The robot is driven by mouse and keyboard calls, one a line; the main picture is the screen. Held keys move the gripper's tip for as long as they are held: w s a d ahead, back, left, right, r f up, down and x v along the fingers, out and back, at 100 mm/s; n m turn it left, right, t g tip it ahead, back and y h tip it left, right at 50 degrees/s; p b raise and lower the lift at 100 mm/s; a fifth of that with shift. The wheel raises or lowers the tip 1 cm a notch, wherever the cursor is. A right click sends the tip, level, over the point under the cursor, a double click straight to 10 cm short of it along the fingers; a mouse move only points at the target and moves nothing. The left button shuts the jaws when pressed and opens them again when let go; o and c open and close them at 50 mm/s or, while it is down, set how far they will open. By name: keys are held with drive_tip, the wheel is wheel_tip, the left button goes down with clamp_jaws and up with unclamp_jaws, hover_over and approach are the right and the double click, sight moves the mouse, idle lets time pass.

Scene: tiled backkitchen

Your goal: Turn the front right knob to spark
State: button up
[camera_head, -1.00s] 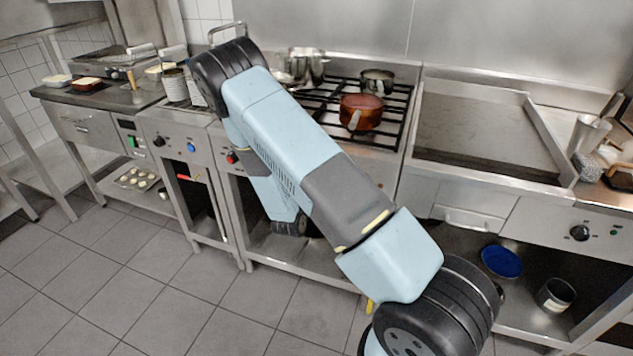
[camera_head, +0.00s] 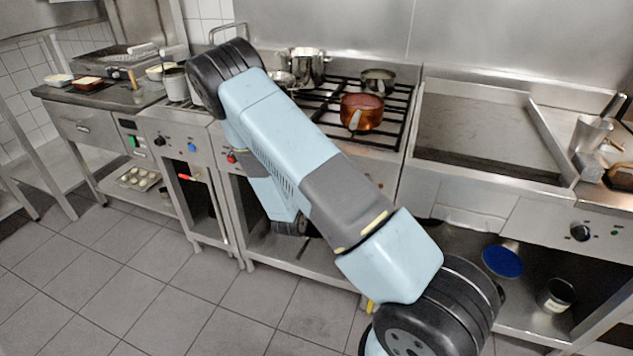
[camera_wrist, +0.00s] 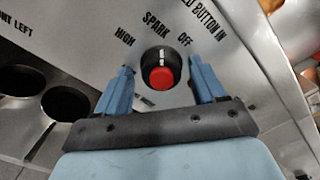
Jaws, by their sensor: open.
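In the wrist view a round black knob with a red face (camera_wrist: 160,72) sits on the metal stove panel. Its short white mark points up, close to the SPARK label. HIGH is printed to its upper left and OFF to its upper right. My gripper (camera_wrist: 161,65) is open, with one blue finger on each side of the knob. Gaps show between the fingers and the knob; contact is not visible. In the head view my arm hides the knob and my gripper, in front of the stove (camera_head: 390,155).
A copper pot (camera_head: 361,112) and several steel pots stand on the stove's grates. A flat griddle (camera_head: 485,135) adjoins on the right. Two dark round openings (camera_wrist: 66,103) are left of the knob in the wrist view. Tiled floor (camera_head: 130,270) is clear at lower left.

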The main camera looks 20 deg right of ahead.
drive_tip(key=v, duration=1.3)
drive_tip(key=shift+s+a, duration=0.25)
drive_tip(key=shift+s, duration=0.05)
drive_tip(key=s+d+r+m+g+h, duration=0.1)
drive_tip(key=s+d+r+m+g, duration=0.2)
drive_tip(key=d+r+m+g, duration=0.3)
drive_tip(key=s+d+r+m+g, duration=0.3)
drive_tip(key=r+m, duration=0.5)
drive_tip(key=s+d+r+m+g+h, duration=0.1)
drive_tip(key=s+d+r+m+g, duration=0.35)
drive_tip(key=r+m, duration=0.2)
drive_tip(key=s+a+r+m+t+y, duration=0.2)
drive_tip(key=s+r+m+y, duration=0.4)
drive_tip(key=r+m, duration=0.3)
drive_tip(key=s+a+r+m+t+y, duration=0.2)
drive_tip(key=s+r+m+y, duration=0.4)
drive_tip(key=s+r+m, duration=0.3)
drive_tip(key=shift+s+a+y, duration=0.3)
drive_tip(key=shift+a, duration=0.1)
